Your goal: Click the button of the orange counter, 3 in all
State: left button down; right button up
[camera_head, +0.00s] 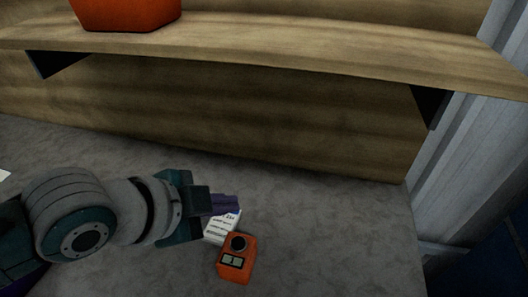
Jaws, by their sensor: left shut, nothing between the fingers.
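The orange counter (235,265) lies on the grey surface in the lower middle of the head view. It has a dark round button (239,243) near its far end and a small display (232,261) below that; the digits are too small to read surely. My left gripper (236,204) is shut and empty. In the picture its purple fingertips are just above and slightly left of the counter's button, apart from it. My right gripper is not in view.
A white printed box (221,229) lies beside the counter, partly behind my left fingers. A wooden shelf (300,50) with an orange container (125,12) spans the back. A grey metal post (465,140) stands at right. The surface right of the counter is clear.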

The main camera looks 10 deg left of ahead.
pick_arm(q)
jog(key=b, duration=0.7)
send_over(241, 237)
jog(key=s+a, duration=0.1)
jog(key=s, duration=0.1)
notch_tip(241, 237, down, 7)
jog(key=shift+f+b, duration=0.6)
jog(key=shift+f, duration=0.25)
jog(key=shift+f, duration=0.15)
dwell(0.5)
jog(key=shift+f, duration=0.3)
jog(key=shift+f+b, duration=0.5)
jog(key=shift+b, duration=0.15)
dwell(0.5)
dwell(0.3)
jog(key=shift+r+p, duration=0.95)
jog(key=shift+p, duration=0.15)
